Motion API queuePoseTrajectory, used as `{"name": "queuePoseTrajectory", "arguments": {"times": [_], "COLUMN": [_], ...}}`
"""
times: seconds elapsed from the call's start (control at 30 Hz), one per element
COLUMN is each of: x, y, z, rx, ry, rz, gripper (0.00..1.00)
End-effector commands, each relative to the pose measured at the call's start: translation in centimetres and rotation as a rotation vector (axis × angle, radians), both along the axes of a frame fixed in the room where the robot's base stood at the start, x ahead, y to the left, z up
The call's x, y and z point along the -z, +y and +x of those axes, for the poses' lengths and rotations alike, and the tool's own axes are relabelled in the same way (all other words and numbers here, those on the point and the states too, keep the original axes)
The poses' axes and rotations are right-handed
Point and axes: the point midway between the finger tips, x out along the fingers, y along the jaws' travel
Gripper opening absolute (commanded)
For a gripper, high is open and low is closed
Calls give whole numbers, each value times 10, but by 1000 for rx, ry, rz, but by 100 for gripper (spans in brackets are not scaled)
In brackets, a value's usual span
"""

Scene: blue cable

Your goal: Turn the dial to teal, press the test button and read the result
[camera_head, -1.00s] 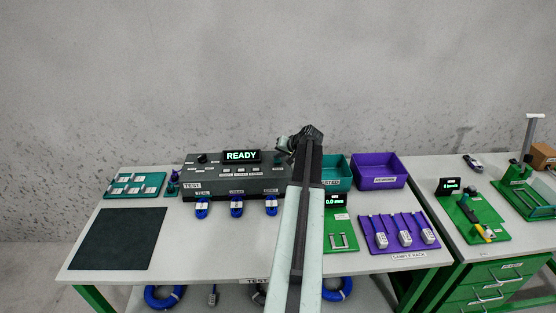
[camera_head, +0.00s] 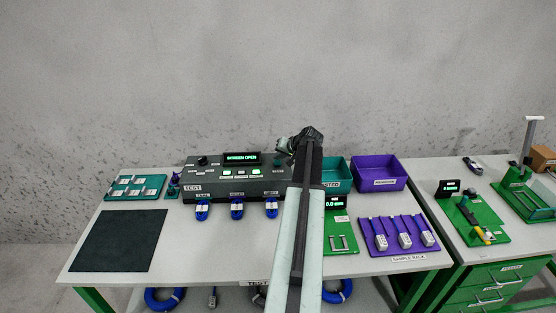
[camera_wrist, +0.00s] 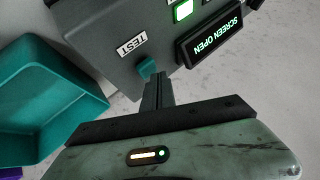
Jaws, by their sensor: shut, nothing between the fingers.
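The dark grey tester (camera_head: 270,187) stands at the back of the bench. Its display (camera_head: 241,158) shows small green text, which reads "SCREEN OPEN" on the display in the wrist view (camera_wrist: 210,38). A black dial (camera_head: 203,160) is at the panel's left; its setting is too small to read. The teal test button (camera_wrist: 147,68) sits beside a TEST label (camera_wrist: 131,45). My gripper (camera_wrist: 152,80) is shut and empty, its tips at the button, touching or very close. In the head view my gripper (camera_head: 283,146) is over the tester's right end.
Two green lamps (camera_head: 227,172) (camera_head: 256,172) are lit on the panel. Blue cable plugs (camera_head: 237,208) hang at the tester's front. A teal bin (camera_head: 337,175) and purple bin (camera_head: 380,172) stand to the right. A dark mat (camera_head: 118,240) lies at the left.

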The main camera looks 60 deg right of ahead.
Motion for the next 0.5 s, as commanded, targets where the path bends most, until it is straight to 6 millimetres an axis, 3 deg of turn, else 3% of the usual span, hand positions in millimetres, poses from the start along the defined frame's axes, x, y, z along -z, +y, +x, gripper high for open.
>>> {"name": "queuePoseTrajectory", "arguments": {"times": [0.07,0.5], "x": [-8,-13], "y": [0,0], "z": [0,0], "rx": [0,1], "ry": [0,-1], "rz": [0,-1], "gripper": [0,0]}}
